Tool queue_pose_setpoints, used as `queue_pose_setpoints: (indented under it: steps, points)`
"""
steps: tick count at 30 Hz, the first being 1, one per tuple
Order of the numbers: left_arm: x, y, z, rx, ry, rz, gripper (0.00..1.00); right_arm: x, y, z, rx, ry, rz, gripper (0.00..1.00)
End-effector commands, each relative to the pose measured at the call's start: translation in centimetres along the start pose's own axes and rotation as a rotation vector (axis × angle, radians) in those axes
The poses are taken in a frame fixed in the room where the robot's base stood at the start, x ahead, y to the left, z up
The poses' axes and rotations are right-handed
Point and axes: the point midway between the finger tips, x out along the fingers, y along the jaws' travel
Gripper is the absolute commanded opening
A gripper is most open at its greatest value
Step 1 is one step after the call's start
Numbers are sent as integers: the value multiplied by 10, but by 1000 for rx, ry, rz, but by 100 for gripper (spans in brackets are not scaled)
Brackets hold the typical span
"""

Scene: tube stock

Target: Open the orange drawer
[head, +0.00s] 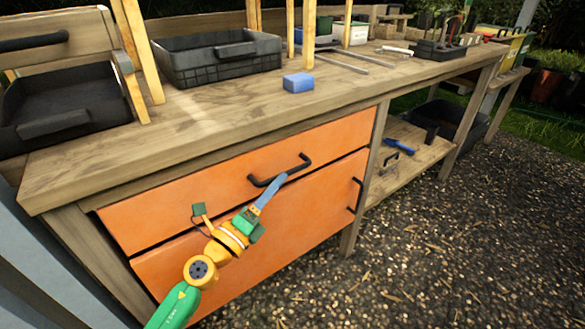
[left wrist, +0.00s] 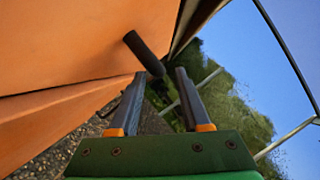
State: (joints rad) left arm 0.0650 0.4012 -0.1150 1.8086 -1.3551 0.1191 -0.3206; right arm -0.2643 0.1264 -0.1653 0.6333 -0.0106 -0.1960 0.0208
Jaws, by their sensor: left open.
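The orange drawer (head: 240,180) is the upper front of the orange cabinet under the wooden bench, and it looks closed. Its black bar handle (head: 282,170) sticks out from the front. My left gripper (head: 284,177) is at the handle, its fingers reaching up to the bar. In the left wrist view, the dark handle (left wrist: 145,53) runs down towards the gap between the open fingertips (left wrist: 160,72). I cannot tell whether the fingers touch it. The orange front (left wrist: 70,50) fills the left of that view. My right gripper is not in view.
A lower orange front (head: 300,220) has black handle parts at its right edge. On the bench top (head: 200,130) are a blue block (head: 298,82), a black crate (head: 215,60) and a dark bin (head: 60,110). Gravel ground (head: 450,240) is open to the right.

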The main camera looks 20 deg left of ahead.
Motion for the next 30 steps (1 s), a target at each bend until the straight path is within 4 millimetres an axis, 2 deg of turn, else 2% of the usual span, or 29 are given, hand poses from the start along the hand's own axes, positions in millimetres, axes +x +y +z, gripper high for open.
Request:
queue_pose_setpoints:
  steps: [3, 7, 17, 18, 23, 30]
  points:
    - [23, -2, 1, -3, -2, -2, 47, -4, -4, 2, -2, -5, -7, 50]
    - [39, 0, 0, -3, -2, 0, 47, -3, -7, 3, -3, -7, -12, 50]
    - [46, 1, 0, -5, 0, 2, 47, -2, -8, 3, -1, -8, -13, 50]
    - [46, 1, 0, -5, 0, 2, 42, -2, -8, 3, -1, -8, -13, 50]
    - [45, 1, 0, -5, -1, 2, 0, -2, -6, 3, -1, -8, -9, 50]
    - [45, 1, 0, -5, -1, 2, 0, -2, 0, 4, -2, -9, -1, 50]
